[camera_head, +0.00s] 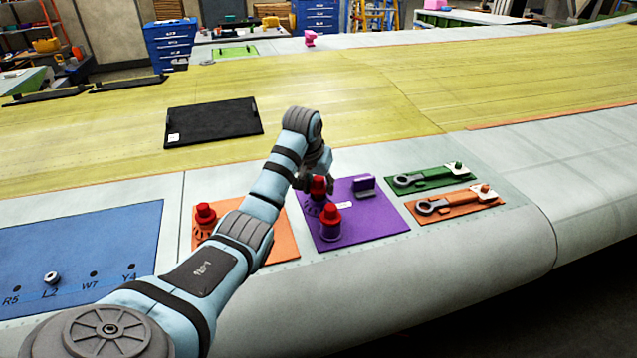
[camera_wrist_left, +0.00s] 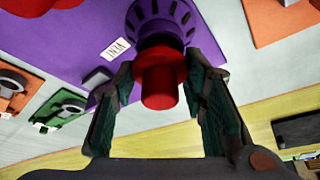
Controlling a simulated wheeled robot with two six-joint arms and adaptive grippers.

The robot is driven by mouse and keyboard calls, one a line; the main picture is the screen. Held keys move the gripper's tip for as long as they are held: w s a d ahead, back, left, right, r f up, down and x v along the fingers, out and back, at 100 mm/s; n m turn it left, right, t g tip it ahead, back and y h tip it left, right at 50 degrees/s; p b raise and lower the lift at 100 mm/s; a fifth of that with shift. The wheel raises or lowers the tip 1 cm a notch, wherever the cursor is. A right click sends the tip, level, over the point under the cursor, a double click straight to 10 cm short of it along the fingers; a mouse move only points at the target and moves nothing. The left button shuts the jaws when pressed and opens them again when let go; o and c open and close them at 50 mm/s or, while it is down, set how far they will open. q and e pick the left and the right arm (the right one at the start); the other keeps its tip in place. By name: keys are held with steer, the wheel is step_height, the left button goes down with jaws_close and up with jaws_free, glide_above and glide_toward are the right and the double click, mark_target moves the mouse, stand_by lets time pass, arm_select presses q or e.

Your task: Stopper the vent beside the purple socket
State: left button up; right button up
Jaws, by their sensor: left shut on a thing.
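My left gripper (camera_head: 317,180) is over the purple mat (camera_head: 372,222), shut on a red stopper (camera_head: 318,188). In the left wrist view its fingers (camera_wrist_left: 160,100) stand on both sides of this red stopper (camera_wrist_left: 160,85). The stopper lines up with a slotted purple vent (camera_wrist_left: 160,20), which also shows in the head view (camera_head: 311,207). I cannot tell whether it is fully seated. Beside it, nearer the front, another red stopper (camera_head: 330,213) sits on a purple cylinder (camera_head: 330,232). A white label reading VENT (camera_wrist_left: 117,48) lies on the mat. My right gripper is not in view.
A purple block (camera_head: 364,186) stands on the mat's back right. An orange mat (camera_head: 280,225) on the left bears another red stopper (camera_head: 205,212). Wrenches lie on the green mat (camera_head: 430,176) and orange mat (camera_head: 470,210) at right. A blue mat (camera_head: 110,235) lies far left.

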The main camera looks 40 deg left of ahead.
arm_select(q)
steer(key=shift+f, duration=0.85)
steer(key=o, duration=1.2)
steer(key=shift+r, duration=0.1)
steer(key=v, duration=0.7)
steer(key=shift+s+r, duration=0.15)
steer(key=shift+r, duration=0.1)
steer(key=shift+f, duration=0.1)
